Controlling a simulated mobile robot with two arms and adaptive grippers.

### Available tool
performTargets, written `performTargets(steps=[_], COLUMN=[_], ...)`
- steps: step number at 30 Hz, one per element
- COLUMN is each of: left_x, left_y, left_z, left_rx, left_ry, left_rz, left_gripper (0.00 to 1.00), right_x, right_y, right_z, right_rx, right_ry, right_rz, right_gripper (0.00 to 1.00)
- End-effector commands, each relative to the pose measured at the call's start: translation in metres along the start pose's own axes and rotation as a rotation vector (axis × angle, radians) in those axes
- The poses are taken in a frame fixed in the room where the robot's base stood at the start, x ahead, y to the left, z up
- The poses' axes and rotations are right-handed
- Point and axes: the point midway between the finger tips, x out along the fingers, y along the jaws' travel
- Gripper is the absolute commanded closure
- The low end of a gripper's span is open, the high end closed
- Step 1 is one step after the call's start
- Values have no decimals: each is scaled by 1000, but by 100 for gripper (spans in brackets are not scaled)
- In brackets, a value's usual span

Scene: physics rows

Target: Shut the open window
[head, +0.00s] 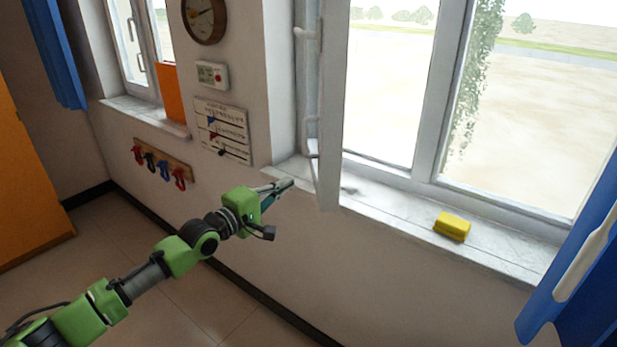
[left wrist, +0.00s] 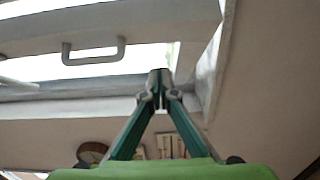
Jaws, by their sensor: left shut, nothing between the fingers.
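The open window sash (head: 328,110) is white and stands swung into the room, seen nearly edge-on in the head view. Grey handle-like fittings (head: 311,135) show on its left side. My left gripper (head: 288,185) is shut and empty, just left of the sash's lower end, near the sill's front edge. I cannot tell whether it touches the sash. In the left wrist view its closed fingertips (left wrist: 160,74) point toward white framing with a grey U-shaped handle (left wrist: 93,52). My right gripper is not in view.
A yellow sponge-like block (head: 452,226) lies on the white sill (head: 390,200). Blue curtains hang at both sides. A clock (head: 204,18), thermostat (head: 212,74), chart (head: 222,130) and hook rack (head: 162,165) are on the wall. An orange panel stands on the left sill.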

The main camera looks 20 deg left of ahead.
Motion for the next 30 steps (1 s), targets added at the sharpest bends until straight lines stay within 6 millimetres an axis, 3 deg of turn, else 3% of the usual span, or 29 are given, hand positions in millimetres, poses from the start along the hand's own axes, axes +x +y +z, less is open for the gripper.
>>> performTargets(steps=[7, 13, 30], left_x=[36, 53, 61], left_y=[4, 4, 0], left_z=[0, 20, 29], left_rx=[3, -1, 2], left_ry=[0, -1, 0], left_rz=[3, 1, 0], left_gripper=[100, 100, 100], right_x=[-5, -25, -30], right_y=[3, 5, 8], right_z=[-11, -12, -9], right_rx=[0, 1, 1], right_ry=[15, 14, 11], right_rz=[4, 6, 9], right_gripper=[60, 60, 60])
